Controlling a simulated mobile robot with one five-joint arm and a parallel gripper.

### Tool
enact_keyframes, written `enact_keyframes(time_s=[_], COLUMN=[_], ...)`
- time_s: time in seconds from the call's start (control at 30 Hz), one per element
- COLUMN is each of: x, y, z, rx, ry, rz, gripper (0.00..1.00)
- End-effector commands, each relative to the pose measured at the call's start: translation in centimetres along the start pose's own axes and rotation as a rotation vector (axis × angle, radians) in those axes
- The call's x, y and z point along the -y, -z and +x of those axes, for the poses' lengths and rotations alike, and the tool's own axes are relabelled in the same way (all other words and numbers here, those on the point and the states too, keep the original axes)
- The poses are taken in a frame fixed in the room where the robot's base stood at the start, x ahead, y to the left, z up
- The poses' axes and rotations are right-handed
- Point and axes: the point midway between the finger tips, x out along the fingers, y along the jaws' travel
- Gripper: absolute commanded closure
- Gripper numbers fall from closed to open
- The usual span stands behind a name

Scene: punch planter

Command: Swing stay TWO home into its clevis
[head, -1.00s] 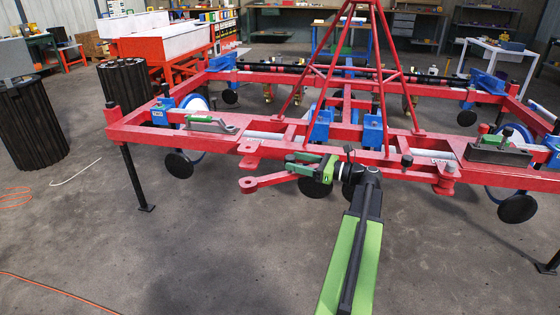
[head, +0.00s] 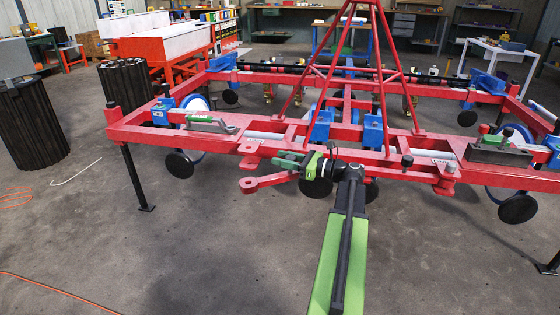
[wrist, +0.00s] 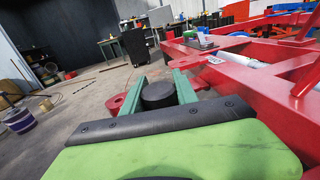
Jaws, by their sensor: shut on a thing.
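The stay (head: 268,182), a red bar with a ringed end, sticks out to the left in front of the red frame. Its eye also shows at the left of the wrist view (wrist: 115,103). A red clevis (head: 249,148) sits on the frame's front beam, and the eye is apart from it, nearer the camera. My gripper (head: 285,160) is over the stay. In the wrist view its green fingers (wrist: 159,82) are shut on a black round knob (wrist: 158,95). The stay's other end is hidden behind my gripper. I cannot read a number on the stay.
The red frame's front beam (head: 350,155) runs close behind my gripper. A second red bracket (head: 446,178) stands to the right. Black discs (head: 178,164) hang under the frame. The concrete floor (head: 200,245) in front is clear.

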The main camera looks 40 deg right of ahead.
Motion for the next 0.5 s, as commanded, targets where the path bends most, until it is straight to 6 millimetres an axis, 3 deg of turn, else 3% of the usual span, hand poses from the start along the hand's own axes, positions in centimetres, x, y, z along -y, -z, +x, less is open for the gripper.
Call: enact_keyframes(time_s=[0.1, 0.5], x=[-0.06, -0.08], y=[0.01, 0.02], z=[0.01, -0.01], rx=[0.000, 0.000], ry=[-0.001, -0.002], rz=[0.000, 0.000], gripper=[1.00, 1.00])
